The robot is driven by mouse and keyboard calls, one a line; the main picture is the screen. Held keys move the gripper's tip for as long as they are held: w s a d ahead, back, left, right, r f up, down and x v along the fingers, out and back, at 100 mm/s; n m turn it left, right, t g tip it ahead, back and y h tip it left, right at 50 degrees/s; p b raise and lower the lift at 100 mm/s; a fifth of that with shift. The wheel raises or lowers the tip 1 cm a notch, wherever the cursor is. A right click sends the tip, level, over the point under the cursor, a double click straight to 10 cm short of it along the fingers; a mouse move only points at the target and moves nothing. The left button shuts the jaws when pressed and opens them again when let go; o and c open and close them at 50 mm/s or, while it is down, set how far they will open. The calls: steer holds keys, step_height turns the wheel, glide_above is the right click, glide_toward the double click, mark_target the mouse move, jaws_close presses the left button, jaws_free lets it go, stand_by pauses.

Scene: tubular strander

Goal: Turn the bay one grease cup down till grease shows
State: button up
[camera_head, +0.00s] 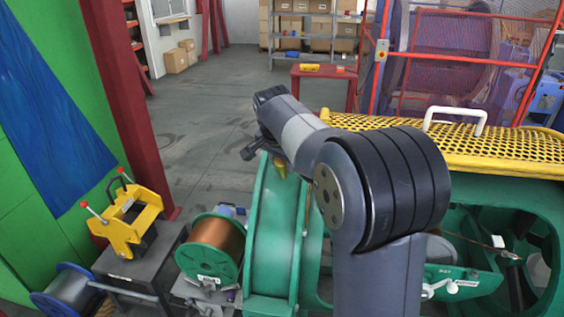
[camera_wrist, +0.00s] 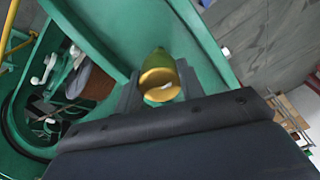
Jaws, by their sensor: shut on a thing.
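The grease cup (camera_wrist: 158,72) is a small brass-coloured cup on the green machine frame (camera_wrist: 115,30). A small pale spot shows on its near face; I cannot tell whether it is grease or a glint. My gripper (camera_wrist: 160,88) is shut on the cup, with one dark finger on each side. In the head view, my gripper (camera_head: 262,148) is at the top of the green frame (camera_head: 268,230), and a bit of the brass cup (camera_head: 280,168) shows beside it. The cup's base is mostly hidden.
A yellow mesh guard (camera_head: 480,147) with a white handle lies to the right of my arm. A copper wire spool (camera_head: 213,247) and a yellow fixture (camera_head: 127,218) stand at left. A red table (camera_head: 325,76) is behind. The floor (camera_head: 205,110) beyond the frame is clear.

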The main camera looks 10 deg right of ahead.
stand_by(0.3)
steer(key=o, duration=1)
steer(key=v, duration=1.1)
steer(key=shift+b, duration=0.45)
steer(key=shift+w+f, duration=0.1)
steer(key=shift+f, duration=0.05)
steer(key=p+x, duration=0.1)
steer(key=x, duration=0.9)
steer(key=shift+w+d+f, duration=0.1)
steer(key=shift+w+f, duration=0.05)
steer(key=shift+f, duration=0.2)
steer(key=shift+r, duration=0.1)
